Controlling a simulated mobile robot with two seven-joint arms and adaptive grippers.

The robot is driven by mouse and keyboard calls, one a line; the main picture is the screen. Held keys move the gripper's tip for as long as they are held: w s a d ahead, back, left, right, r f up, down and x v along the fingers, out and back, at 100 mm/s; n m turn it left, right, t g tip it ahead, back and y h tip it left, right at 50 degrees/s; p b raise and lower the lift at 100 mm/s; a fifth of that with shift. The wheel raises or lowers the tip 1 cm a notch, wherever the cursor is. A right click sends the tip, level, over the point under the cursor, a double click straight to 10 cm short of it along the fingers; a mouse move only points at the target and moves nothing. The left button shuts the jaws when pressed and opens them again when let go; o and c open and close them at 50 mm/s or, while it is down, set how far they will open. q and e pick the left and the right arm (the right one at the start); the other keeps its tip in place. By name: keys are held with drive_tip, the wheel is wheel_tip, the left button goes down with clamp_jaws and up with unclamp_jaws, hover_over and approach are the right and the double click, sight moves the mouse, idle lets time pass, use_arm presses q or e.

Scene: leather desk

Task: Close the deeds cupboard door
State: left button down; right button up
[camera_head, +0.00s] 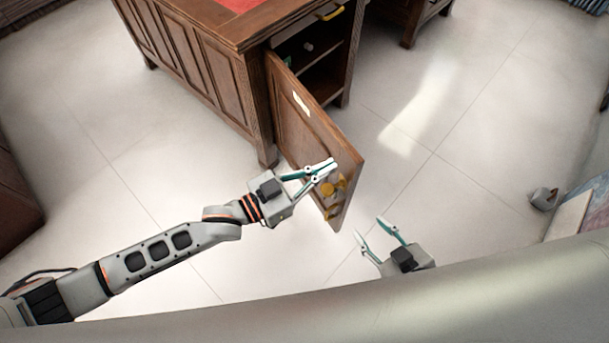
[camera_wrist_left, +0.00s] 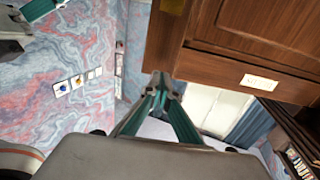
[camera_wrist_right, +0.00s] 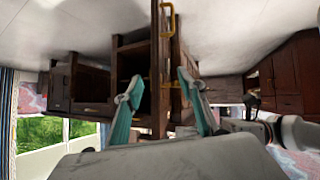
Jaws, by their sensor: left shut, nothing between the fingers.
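The deeds cupboard door (camera_head: 308,129) is a brown wooden panel, swung wide open from the desk (camera_head: 207,75). It has a small white label (camera_head: 301,103) and brass fittings (camera_head: 334,187) near its free edge. The door also shows in the left wrist view (camera_wrist_left: 220,60), with its label. My left gripper (camera_head: 331,166) is shut and empty at the door's outer face, close to the free edge; I cannot tell whether it touches. My right gripper (camera_head: 370,229) is open and empty, apart from the door, to the lower right of it. The cupboard's open interior (camera_head: 318,75) shows shelves.
A yellow handle (camera_head: 329,13) is on the desk front above the cupboard. Bare pale floor (camera_head: 430,110) lies right of the door. A small grey object (camera_head: 543,198) stands on the floor at the far right.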

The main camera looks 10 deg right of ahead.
sight(348, 157)
use_arm(q)
drive_tip(key=x, duration=0.2)
drive_tip(key=shift+w+d+f, duration=0.1)
drive_tip(key=shift+d, duration=0.25)
drive_tip(key=shift+w+d, duration=0.1)
drive_tip(key=shift+d, duration=0.05)
drive_tip(key=shift+d, duration=0.1)
